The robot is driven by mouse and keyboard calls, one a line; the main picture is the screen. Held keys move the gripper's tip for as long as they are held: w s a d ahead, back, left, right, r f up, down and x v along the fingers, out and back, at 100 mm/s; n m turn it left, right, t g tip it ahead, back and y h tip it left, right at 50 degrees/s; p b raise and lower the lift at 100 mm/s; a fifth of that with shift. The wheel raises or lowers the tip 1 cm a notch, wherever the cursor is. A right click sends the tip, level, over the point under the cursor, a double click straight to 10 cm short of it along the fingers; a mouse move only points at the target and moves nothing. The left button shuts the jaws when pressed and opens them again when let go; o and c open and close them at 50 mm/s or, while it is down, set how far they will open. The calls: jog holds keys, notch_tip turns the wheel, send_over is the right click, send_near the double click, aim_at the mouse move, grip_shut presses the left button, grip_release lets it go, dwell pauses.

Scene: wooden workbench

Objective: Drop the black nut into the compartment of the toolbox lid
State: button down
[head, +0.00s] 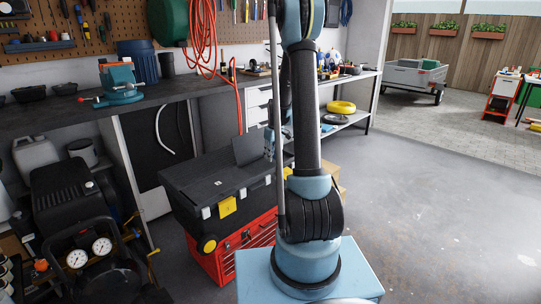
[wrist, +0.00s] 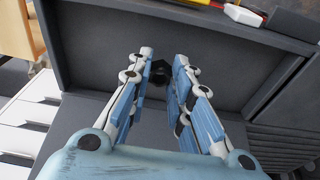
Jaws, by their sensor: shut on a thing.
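My gripper (wrist: 163,62) is shut on the black nut (wrist: 159,74), which shows as a dark shape between the fingertips in the wrist view. Beneath it is a dark grey recessed compartment (wrist: 90,45) with raised walls. The height of the nut above the compartment floor is hard to tell. In the head view the black toolbox (head: 205,183) with yellow latches sits on a red tool chest (head: 245,245). There my gripper (head: 270,143) is at the toolbox's far right end, partly hidden by my arm. The nut cannot be made out in the head view.
Tools with red, yellow and white parts (wrist: 243,14) lie beyond the compartment's far wall. A workbench (head: 60,115) with a blue vise (head: 120,85) stands behind the toolbox. A compressor (head: 75,205) stands at the left. The floor at the right (head: 430,190) is clear.

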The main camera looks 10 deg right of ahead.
jog(key=c, duration=1.4)
grip_release()
jog(key=shift+o, duration=0.2)
jog(key=shift+r, duration=0.1)
notch_tip(320, 180, up, 12)
jog(key=s+d, duration=0.1)
jog(key=shift+s+f, duration=0.2)
